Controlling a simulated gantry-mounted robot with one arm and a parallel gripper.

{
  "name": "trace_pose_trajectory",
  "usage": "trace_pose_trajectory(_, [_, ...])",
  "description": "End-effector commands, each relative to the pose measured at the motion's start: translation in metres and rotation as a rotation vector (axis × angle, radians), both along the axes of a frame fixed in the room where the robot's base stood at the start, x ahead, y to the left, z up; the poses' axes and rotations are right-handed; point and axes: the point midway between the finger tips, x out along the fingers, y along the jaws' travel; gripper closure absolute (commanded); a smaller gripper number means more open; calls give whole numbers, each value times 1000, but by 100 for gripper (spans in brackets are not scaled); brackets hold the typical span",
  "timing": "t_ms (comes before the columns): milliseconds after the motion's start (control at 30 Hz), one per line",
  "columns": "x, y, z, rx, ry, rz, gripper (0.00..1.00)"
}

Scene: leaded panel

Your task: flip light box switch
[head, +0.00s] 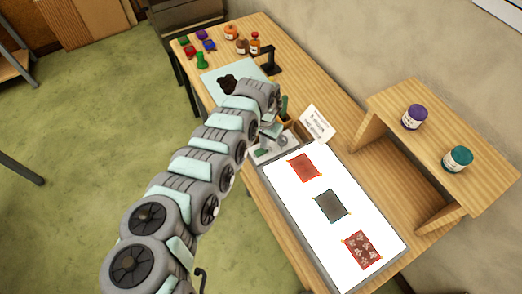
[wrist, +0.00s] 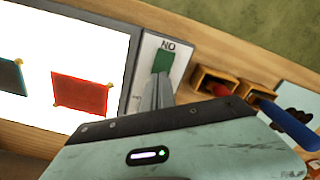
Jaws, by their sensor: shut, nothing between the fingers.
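The light box (head: 287,171) glows white on the bench, and its panel also shows at the left of the wrist view (wrist: 75,50). At its end is a pale switch plate (wrist: 146,62) with a green switch (wrist: 162,62) and dark lettering that looks like "NO". My gripper (wrist: 161,78) is shut and empty. Its fingertips are right at the near end of the green switch in the wrist view; I cannot tell whether they touch it. In the head view my arm reaches over the plate and hides part of it.
Red (head: 304,168), dark teal (head: 331,206) and patterned red (head: 362,249) glass pieces lie on the light box. Small wooden holders (wrist: 215,82) stand beside the switch plate. A raised shelf (head: 440,145) holds two jars. A white card (head: 316,122) stands near my gripper.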

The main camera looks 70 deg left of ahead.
Motion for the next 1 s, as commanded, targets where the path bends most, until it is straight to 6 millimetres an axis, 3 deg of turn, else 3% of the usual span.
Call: trace_pose_trajectory(1000, [0,0,-16,-1,1,0,100])
